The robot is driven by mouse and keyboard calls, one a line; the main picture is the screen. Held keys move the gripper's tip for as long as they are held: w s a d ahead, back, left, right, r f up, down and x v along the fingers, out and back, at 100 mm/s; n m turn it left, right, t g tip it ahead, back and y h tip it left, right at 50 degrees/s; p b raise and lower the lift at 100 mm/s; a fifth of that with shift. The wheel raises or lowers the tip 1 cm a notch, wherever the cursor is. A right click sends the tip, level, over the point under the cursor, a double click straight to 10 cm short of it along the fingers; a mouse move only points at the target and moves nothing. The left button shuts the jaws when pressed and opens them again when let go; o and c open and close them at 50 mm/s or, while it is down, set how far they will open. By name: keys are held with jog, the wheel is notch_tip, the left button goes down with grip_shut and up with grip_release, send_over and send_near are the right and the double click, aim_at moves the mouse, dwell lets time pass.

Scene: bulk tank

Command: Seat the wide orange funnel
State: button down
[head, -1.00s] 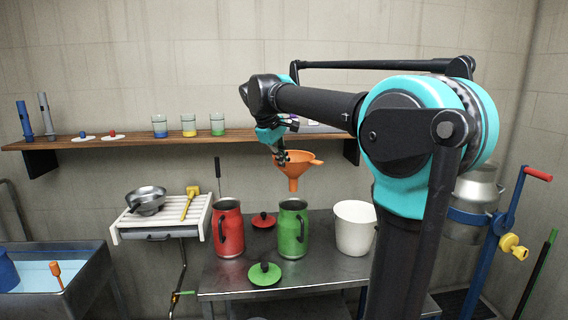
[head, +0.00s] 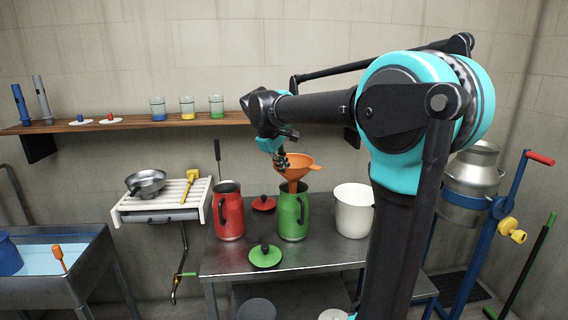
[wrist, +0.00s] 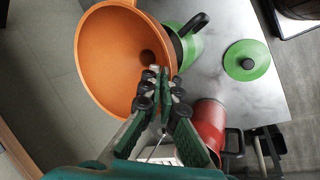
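The wide orange funnel (head: 299,165) is upright over the mouth of the green jug (head: 292,220). Its spout reaches the level of the jug's rim; I cannot tell how far it is inside. My gripper (head: 282,161) is shut on the left side of the funnel's rim. In the wrist view, my gripper's fingers (wrist: 158,78) pinch the funnel's edge, and the funnel's bowl (wrist: 110,60) covers part of the green jug (wrist: 193,48).
A red jug (head: 229,215) stands left of the green one, a white bucket (head: 353,215) right. A green lid (head: 265,257) and a red lid (head: 263,204) lie on the metal table (head: 325,258). A shelf (head: 120,123) with beakers runs behind.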

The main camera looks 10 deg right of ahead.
jog(key=shift+f, duration=2.65)
jog(key=c, duration=1.6)
grip_release()
jog(key=shift+c, duration=0.2)
jog(key=v, duration=1.2)
jog(key=shift+s, duration=0.1)
